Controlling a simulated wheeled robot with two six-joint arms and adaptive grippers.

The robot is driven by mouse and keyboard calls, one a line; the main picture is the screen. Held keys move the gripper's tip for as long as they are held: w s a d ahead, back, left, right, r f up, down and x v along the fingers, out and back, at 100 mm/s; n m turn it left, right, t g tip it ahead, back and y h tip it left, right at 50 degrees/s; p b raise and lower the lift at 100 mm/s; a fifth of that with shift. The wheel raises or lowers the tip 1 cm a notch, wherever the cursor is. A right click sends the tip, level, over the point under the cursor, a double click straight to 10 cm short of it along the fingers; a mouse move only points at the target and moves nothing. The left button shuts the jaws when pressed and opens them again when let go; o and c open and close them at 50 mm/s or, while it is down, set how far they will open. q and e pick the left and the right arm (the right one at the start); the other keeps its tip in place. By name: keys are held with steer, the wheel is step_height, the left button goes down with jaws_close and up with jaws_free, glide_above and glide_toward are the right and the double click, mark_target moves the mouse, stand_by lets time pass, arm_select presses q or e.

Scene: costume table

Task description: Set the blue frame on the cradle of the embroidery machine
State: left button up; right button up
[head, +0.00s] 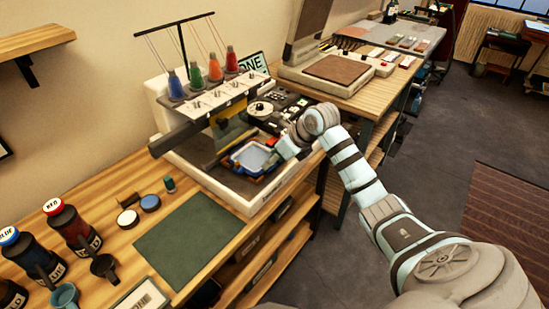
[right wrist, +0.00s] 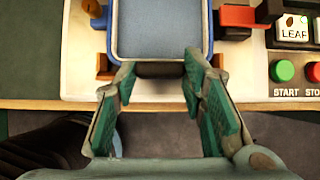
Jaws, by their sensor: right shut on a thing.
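The blue frame (head: 253,158) holds light blue cloth and lies over the front bed of the embroidery machine (head: 202,192). In the right wrist view the blue frame (right wrist: 208,30) fills the top middle, with its dark handle toward me. My right gripper (head: 284,150) reaches in from the right. Its green-padded fingers (right wrist: 160,72) are shut on the dark handle. Small brown blocks (right wrist: 104,66) stand on both sides of the handle, apparently part of the cradle. The frame hides most of the cradle, and I cannot tell whether it rests there. My left gripper is out of view.
A red block with a dark lever (right wrist: 238,16) is close to the frame's right side. START and STOP buttons (right wrist: 283,71) and a LEAF label (right wrist: 293,29) are farther right. Thread cones (head: 214,70) stand on the machine. A green mat (head: 187,228) lies clear at the left.

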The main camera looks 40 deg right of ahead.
steer(key=shift+f, duration=0.25)
steer(key=o, duration=1.1)
steer(key=shift+o, duration=0.2)
step_height(320, 180, up, 5)
steer(key=p, duration=0.3)
steer(key=shift+f+p, duration=0.15)
steer(key=shift+p, duration=0.2)
